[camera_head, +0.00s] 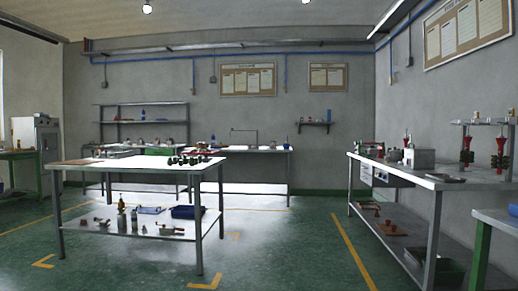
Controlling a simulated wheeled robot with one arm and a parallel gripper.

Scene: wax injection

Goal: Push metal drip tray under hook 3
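A flat, dark grey tray (446,178), which looks like the metal drip tray, lies on the top of the right-hand bench (375,157), near its front edge. Behind it and to the right stands a metal rack (482,123). Dark and red wax-tree-like pieces hang from it, one on the left (467,152) and one further right (501,152). The hooks are too small to tell apart, and no hook number can be read. The tray seems to lie in front and to the left of the hanging pieces. My gripper is not in view.
A green-legged table (496,217) is at the right edge. A white-topped table (130,170) stands at centre left. Green floor (290,245) lies open between the table and bench.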

